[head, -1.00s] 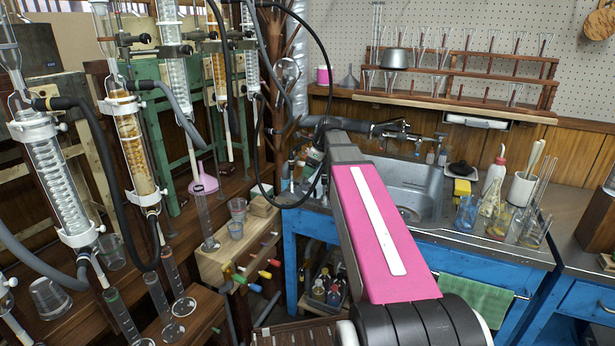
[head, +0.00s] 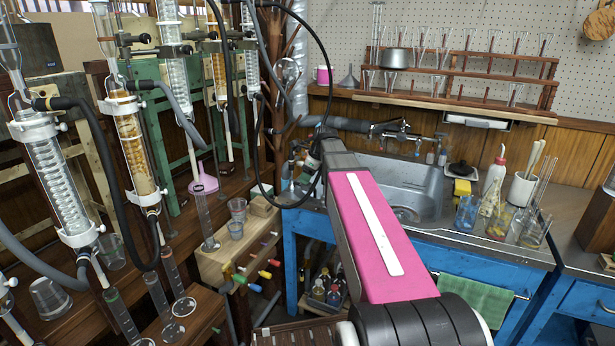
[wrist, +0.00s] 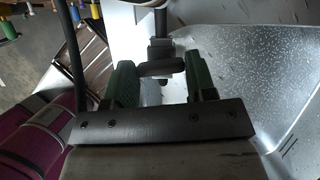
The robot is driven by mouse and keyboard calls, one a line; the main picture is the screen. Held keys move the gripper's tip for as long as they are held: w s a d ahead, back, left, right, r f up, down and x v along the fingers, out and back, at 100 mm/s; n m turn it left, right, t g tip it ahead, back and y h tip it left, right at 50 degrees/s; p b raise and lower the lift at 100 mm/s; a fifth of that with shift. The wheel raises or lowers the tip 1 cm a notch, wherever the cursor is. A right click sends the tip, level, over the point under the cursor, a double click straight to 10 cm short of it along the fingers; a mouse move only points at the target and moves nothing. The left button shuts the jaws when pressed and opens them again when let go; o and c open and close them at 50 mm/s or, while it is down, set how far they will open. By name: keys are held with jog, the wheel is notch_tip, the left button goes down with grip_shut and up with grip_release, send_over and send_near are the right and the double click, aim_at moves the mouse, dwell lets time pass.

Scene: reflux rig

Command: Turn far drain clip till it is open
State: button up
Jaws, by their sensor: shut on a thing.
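In the wrist view my gripper (wrist: 158,72) has its two green fingers on either side of a dark grey crossbar, which looks like the handle of the drain clip (wrist: 160,67). The handle lies across the gap between the fingers, and the fingers are shut on it. A dark upright stem (wrist: 160,25) runs away from the handle. In the head view my pink forearm reaches towards the left end of the sink. The clip and fingertips cannot be made out there. How far the clip is turned cannot be told.
The metal sink (head: 432,190) lies right of my forearm and also shows in the wrist view (wrist: 255,75). A black hose (head: 335,75) loops close to my wrist. Glass condensers (head: 128,140) and tubes crowd the left. Glassware (head: 495,210) stands on the right counter.

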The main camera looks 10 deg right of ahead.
jog(key=shift+n, duration=0.4)
jog(key=n, duration=0.1)
jog(key=n+g, duration=0.1)
jog(key=shift+w+n+y, duration=0.2)
jog(key=shift+n+y, duration=0.1)
jog(key=n+g, duration=0.1)
jog(key=n, duration=0.2)
jog(key=shift+w+n+g, duration=0.1)
jog(key=shift+n+g, duration=0.3)
jog(key=n+g, duration=0.1)
jog(key=n, duration=0.2)
jog(key=n+g+h, duration=0.1)
jog(key=n, duration=0.2)
jog(key=shift+n, duration=0.4)
jog(key=o, duration=0.9)
jog(key=shift+o, duration=0.2)
jog(key=shift+r, duration=0.1)
